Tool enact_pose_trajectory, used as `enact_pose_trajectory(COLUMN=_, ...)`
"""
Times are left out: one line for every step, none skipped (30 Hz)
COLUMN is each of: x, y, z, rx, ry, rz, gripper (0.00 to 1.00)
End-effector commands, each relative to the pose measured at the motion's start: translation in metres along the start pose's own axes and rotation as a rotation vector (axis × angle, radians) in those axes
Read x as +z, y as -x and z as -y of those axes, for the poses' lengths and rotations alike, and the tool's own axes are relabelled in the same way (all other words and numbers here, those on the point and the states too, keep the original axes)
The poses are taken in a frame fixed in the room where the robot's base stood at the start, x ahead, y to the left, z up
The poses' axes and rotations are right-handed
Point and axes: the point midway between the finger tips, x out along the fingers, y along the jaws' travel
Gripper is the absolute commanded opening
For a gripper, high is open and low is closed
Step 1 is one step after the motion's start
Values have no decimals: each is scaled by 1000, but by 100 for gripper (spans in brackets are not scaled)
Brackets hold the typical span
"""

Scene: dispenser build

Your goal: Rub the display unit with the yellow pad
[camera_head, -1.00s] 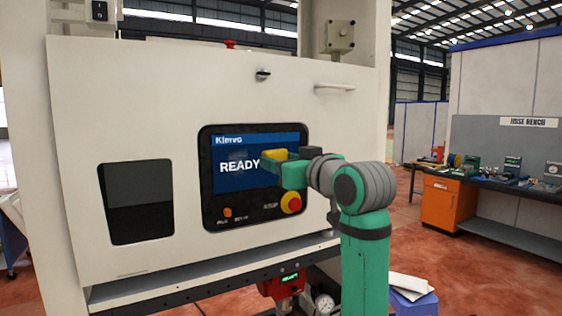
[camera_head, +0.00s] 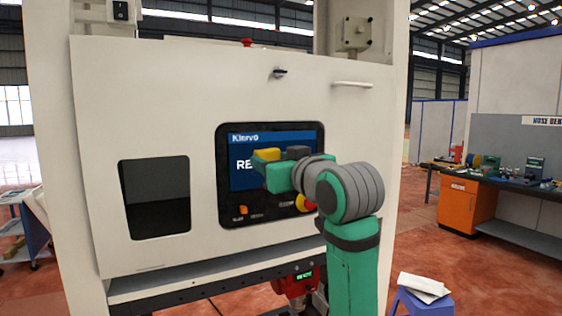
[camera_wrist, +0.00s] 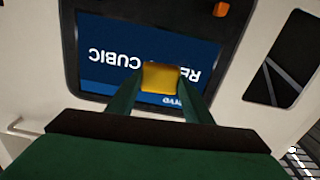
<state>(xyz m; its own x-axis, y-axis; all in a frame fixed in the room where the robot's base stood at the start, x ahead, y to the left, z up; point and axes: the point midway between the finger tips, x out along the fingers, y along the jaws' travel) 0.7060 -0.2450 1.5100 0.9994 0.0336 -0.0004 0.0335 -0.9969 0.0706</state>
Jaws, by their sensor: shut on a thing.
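The display unit (camera_head: 240,208) is a black-framed panel with a blue screen on the white machine front. Its screen also shows upside down in the wrist view (camera_wrist: 105,70). In the wrist view the yellow pad (camera_wrist: 160,77) sits between the two green fingers, over the screen. I cannot tell whether the pad touches the screen.
A red and yellow button (camera_head: 304,203) is on the panel's lower right, partly behind my arm. A white handle (camera_head: 352,84) and a dark knob (camera_head: 280,73) stick out above. A dark window (camera_head: 155,197) lies left. A blue stool (camera_head: 420,302) with papers stands lower right.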

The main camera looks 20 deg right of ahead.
Motion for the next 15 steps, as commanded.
enact_pose_trajectory(x=0, y=-1, z=5, rx=-2, ry=0, rz=0, gripper=28)
enact_pose_trajectory(x=0, y=-1, z=7, rx=-3, ry=0, rz=1, gripper=28)
enact_pose_trajectory(x=0, y=-2, z=10, rx=-3, ry=0, rz=1, gripper=28)
enact_pose_trajectory(x=0, y=-2, z=11, rx=-3, ry=0, rz=2, gripper=28)
enact_pose_trajectory(x=0, y=-2, z=12, rx=-3, ry=0, rz=2, gripper=28)
enact_pose_trajectory(x=0, y=-2, z=12, rx=-3, ry=0, rz=2, gripper=28)
enact_pose_trajectory(x=0, y=-2, z=13, rx=-3, ry=0, rz=2, gripper=28)
enact_pose_trajectory(x=0, y=-2, z=14, rx=-3, ry=0, rz=2, gripper=28)
enact_pose_trajectory(x=0, y=-2, z=15, rx=-4, ry=0, rz=2, gripper=28)
enact_pose_trajectory(x=0, y=-2, z=16, rx=-4, ry=1, rz=2, gripper=28)
enact_pose_trajectory(x=0, y=-2, z=18, rx=-4, ry=1, rz=2, gripper=28)
enact_pose_trajectory(x=-1, y=-2, z=20, rx=-4, ry=2, rz=2, gripper=28)
enact_pose_trajectory(x=-1, y=-2, z=22, rx=-4, ry=2, rz=2, gripper=28)
enact_pose_trajectory(x=-1, y=-1, z=25, rx=-4, ry=2, rz=2, gripper=28)
enact_pose_trajectory(x=-1, y=-1, z=28, rx=-4, ry=1, rz=2, gripper=28)
